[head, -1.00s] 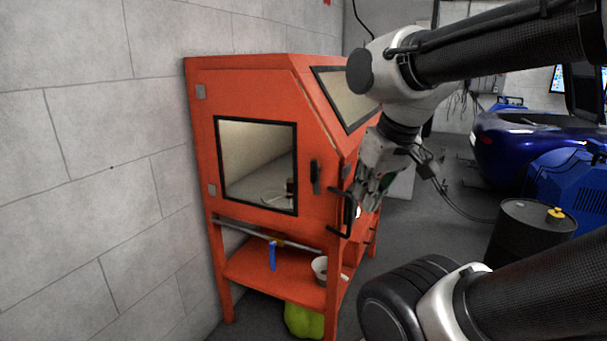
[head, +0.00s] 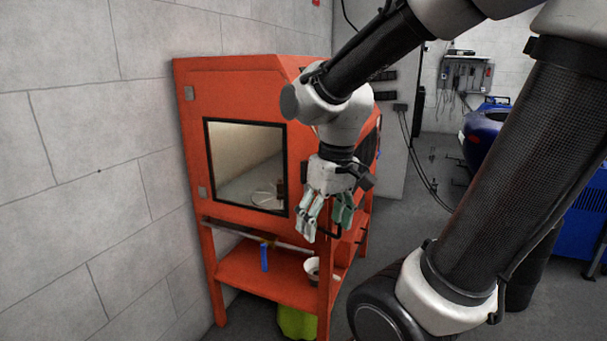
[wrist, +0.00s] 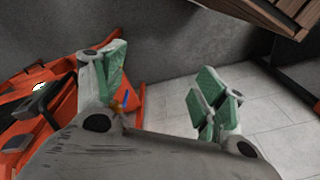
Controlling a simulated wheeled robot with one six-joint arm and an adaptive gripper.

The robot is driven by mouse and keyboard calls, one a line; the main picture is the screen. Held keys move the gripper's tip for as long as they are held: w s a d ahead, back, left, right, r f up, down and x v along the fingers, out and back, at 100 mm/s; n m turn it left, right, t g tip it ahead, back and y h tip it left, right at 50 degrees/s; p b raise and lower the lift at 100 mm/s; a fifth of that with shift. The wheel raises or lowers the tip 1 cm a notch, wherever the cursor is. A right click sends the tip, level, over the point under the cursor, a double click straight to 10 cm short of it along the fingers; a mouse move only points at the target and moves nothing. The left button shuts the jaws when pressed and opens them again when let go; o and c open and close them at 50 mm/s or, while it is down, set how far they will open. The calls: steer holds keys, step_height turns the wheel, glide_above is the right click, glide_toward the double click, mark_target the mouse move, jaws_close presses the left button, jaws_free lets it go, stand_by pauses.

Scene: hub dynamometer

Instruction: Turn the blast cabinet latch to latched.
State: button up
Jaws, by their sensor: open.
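The orange blast cabinet (head: 235,85) stands against the left wall in the head view. Its windowed side door (head: 195,140) appears shut. The latch at the door's right edge is hidden behind my arm and gripper in the head view, so I cannot tell its position. My gripper (head: 324,222) is open and empty, pointing down in front of the cabinet's near right corner. In the wrist view the open fingers (wrist: 165,82) have floor and grey wall between them. The cabinet (wrist: 65,70) lies at the left there, with dark parts I cannot identify.
The cabinet's lower shelf (head: 250,283) holds a blue-handled item (head: 265,257) and a white bowl (head: 312,268). A yellow-green object (head: 293,322) is under it. Some floor is free right of the cabinet.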

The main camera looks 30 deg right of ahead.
steer(key=shift+o, duration=0.8)
steer(key=w+a+f+m+y, duration=0.1)
steer(key=w+a+f, duration=0.4)
steer(key=w+a, duration=0.1)
steer(key=shift+w+f+m, duration=0.4)
steer(key=shift+w, duration=0.25)
steer(key=w+a+f+m+t+h, duration=0.1)
steer(key=w+f+m+t, duration=0.3)
steer(key=w, duration=0.5)
steer(key=w+a+f+m+t+h, duration=0.1)
steer(key=w+a+f+m+t, duration=0.15)
steer(key=w+f+m, duration=0.55)
steer(key=m+t+h, duration=0.4)
steer(key=m+h, duration=1)
steer(key=m, duration=0.2)
glide_toward(302, 174)
steer(key=x, duration=1.1)
steer(key=c, duration=1)
